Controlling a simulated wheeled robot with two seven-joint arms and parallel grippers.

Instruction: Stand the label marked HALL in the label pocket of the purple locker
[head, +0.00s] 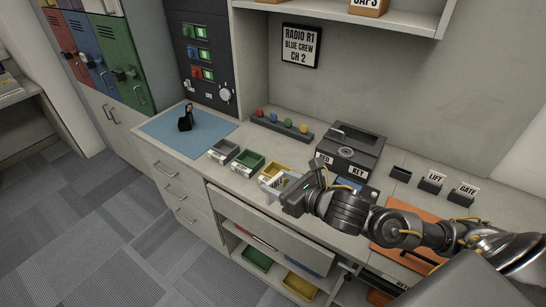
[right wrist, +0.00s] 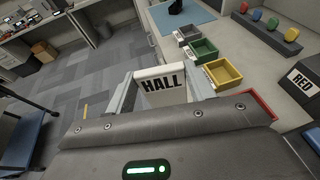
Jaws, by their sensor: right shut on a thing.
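The HALL label (right wrist: 163,85) is a white plate with black letters. In the right wrist view it stands between the pale fingers of my right gripper (right wrist: 160,92), which is shut on it. In the head view my right gripper (head: 279,188) is above the counter's front edge, beside the yellow bin. The label is small and partly covered there. Red (head: 66,38), blue (head: 86,50) and green (head: 118,65) lockers show at the upper left. I see no purple locker and no label pocket that I can make out. My left gripper is not in view.
Grey (head: 222,152), green (head: 247,164) and yellow (head: 275,168) bins line the counter. An empty black holder (head: 400,173) stands beside holders with LIFT (head: 434,178) and GATE (head: 467,190) labels. A drawer (head: 270,232) is open below. Carpeted floor (head: 90,220) at the left is clear.

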